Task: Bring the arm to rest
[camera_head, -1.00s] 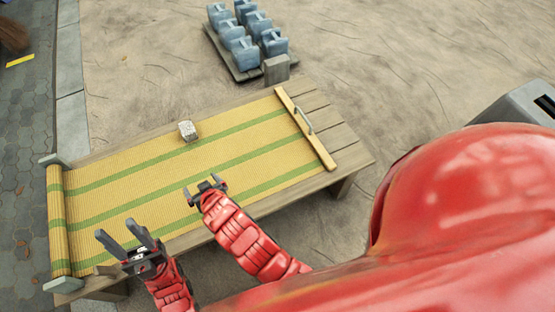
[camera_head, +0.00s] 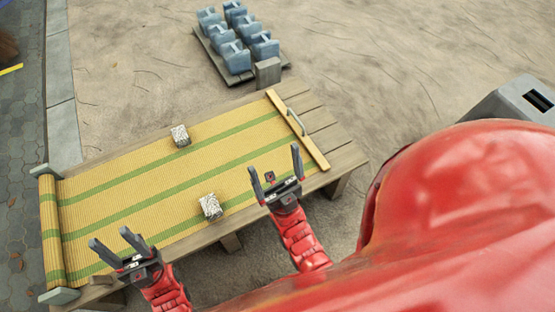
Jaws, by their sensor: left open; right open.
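My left gripper (camera_head: 119,244) is open and empty over the near left edge of the wooden table. My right gripper (camera_head: 276,172) is open and empty at the table's near edge, to the right of the middle, its fingers pointing away from me. A small pale patterned block (camera_head: 210,206) lies on the yellow mat with green stripes (camera_head: 130,180), left of my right gripper and apart from it. A second similar block (camera_head: 180,135) lies near the mat's far edge. Neither gripper touches a block.
The mat covers most of the wooden table (camera_head: 338,157), with a wooden bar and handle (camera_head: 297,128) at its right end. Several blue-grey blocks (camera_head: 236,57) stand on a pallet beyond the table. A grey box (camera_head: 515,102) is at the right. The mat's middle is clear.

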